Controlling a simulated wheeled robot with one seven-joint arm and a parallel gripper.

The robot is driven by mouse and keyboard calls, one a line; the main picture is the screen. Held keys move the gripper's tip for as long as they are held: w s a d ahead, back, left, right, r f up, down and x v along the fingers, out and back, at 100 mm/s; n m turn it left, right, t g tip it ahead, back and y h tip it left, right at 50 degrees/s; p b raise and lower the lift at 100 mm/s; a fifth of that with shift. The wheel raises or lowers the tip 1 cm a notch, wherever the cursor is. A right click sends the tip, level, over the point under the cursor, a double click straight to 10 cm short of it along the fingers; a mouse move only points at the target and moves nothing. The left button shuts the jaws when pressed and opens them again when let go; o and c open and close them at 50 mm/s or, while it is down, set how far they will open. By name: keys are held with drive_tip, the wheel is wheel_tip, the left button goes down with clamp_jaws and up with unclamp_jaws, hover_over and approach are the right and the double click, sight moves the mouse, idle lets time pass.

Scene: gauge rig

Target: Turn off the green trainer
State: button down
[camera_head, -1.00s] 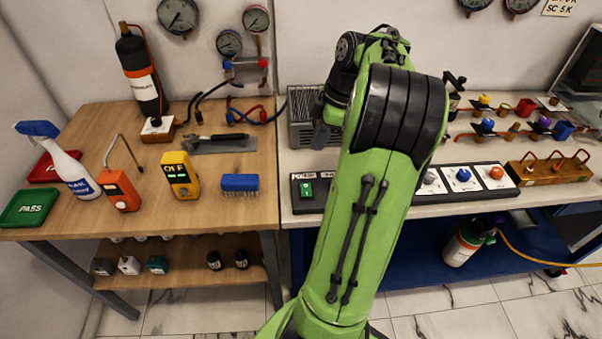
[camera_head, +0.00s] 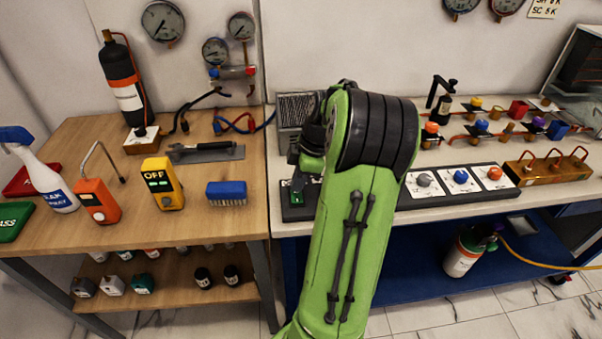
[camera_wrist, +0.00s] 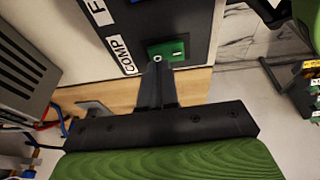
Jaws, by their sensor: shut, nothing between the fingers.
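A dark control panel (camera_head: 292,213) lies along the front of the right bench. At its left end is a green switch (camera_head: 309,194), partly hidden by my arm in the head view. In the wrist view the green switch (camera_wrist: 168,49) sits on the dark panel (camera_wrist: 172,18) beside a white label reading COMP (camera_wrist: 123,57). My gripper (camera_wrist: 157,62) is shut and empty, with its tips at the near edge of the green switch. I cannot tell whether they touch it. My forearm hides the middle of the panel in the head view.
Grey, blue and orange knobs (camera_head: 461,176) continue the panel to the right. A grey ribbed box (camera_head: 296,107) stands behind the switch. The left table holds a yellow meter reading OFF (camera_head: 162,184), an orange device (camera_head: 96,201) and a blue brush (camera_head: 227,190).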

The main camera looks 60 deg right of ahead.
drive_tip(key=shift+f, duration=0.25)
drive_tip(key=shift+w+d+f+y+p, duration=0.15)
drive_tip(key=shift+y+p, duration=0.15)
drive_tip(key=shift+p, duration=0.55)
drive_tip(key=shift+f, duration=0.1)
drive_tip(key=shift+s+a+b, duration=0.35)
drive_tip(key=shift+s+a, duration=0.2)
drive_tip(key=shift+a, duration=0.1)
